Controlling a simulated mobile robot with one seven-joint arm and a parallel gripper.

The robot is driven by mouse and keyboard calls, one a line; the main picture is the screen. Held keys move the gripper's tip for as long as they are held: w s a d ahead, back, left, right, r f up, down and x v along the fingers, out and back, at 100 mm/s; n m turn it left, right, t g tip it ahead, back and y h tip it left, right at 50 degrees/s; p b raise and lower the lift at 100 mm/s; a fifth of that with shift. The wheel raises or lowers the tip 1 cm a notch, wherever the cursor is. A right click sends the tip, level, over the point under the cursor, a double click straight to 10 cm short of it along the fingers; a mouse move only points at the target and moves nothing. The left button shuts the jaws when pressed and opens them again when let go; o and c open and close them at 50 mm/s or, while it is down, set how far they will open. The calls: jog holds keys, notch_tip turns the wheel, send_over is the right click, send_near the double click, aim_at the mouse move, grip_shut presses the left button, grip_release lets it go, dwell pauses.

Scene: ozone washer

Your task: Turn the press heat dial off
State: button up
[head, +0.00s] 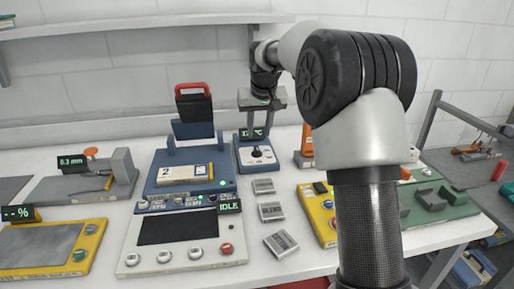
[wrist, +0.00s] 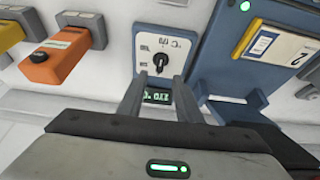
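The press heat dial is a black knob (head: 257,152) on a white plate on a small blue box (head: 243,165), right of the blue press. In the wrist view the dial (wrist: 160,59) shows upside down, with small printed labels around it and a temperature display (wrist: 157,97) in °C. My gripper (head: 263,112) is above and behind the box in the head view. In the wrist view my gripper (wrist: 160,80) is open, its two fingers apart and empty, pointing toward the dial without visible contact. The labels are too small to read surely.
The blue press (head: 185,165) with a red-handled upright part stands left of the dial. A white panel (head: 185,240) with several knobs and an IDLE display is in front. Small grey labelled blocks (head: 270,211) lie nearby. An orange device (wrist: 55,65) is beside the box.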

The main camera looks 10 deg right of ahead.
aim_at(257, 148)
jog(key=b+x, duration=0.1)
jog(key=x, duration=0.7)
jog(key=shift+c, duration=0.3)
grip_shut()
